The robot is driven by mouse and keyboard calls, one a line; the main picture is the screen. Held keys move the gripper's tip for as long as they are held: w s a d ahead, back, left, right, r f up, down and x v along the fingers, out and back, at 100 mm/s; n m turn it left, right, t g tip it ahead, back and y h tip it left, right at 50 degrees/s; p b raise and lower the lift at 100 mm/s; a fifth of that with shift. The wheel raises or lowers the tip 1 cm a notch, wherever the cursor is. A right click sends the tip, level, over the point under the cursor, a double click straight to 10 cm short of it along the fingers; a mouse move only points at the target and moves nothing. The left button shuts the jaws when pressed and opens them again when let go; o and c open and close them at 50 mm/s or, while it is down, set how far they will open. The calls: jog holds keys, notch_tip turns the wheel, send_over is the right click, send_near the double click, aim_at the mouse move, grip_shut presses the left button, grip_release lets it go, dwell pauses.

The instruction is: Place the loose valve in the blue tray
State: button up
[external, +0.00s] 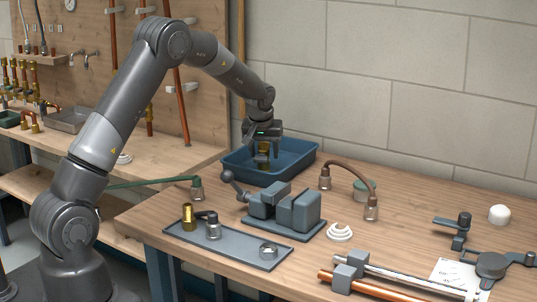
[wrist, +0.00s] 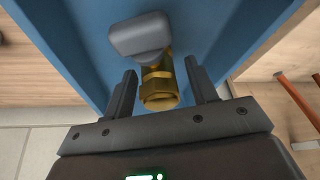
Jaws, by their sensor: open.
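The loose valve (external: 264,150) has a brass body and a grey handle. It is at the blue tray (external: 296,158), near the tray's left end, below my gripper. In the wrist view the valve (wrist: 158,88) lies over the blue floor of the tray (wrist: 85,50), with its grey handle (wrist: 140,35) on the far side. My gripper (external: 264,148) is over the tray, pointing down. In the wrist view its two fingers (wrist: 162,90) are apart, one on each side of the brass body, with gaps visible. Whether the valve touches the tray floor is hard to tell.
A vise (external: 285,212) stands in front of the tray. A grey tray (external: 240,249) with a brass fitting (external: 188,217) and other parts lies at the front left. Pipes (external: 390,285) lie at the front right.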

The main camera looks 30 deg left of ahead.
aim_at(261, 156)
jog(key=s+r, duration=0.6)
jog(key=r, duration=0.3)
jog(key=s+r, duration=0.7)
jog(key=r, duration=0.2)
jog(key=s+a+r+m+h, duration=0.15)
jog(key=s+r, duration=0.35)
jog(key=s, duration=0.7)
jog(key=s+a+f+m+t, duration=0.1)
jog(key=s+f+m, duration=0.2)
jog(key=s, duration=1.8)
jog(key=shift+s+a+f+t, duration=0.15)
jog(key=shift+s+f+t, duration=0.05)
jog(key=shift+t, duration=0.1)
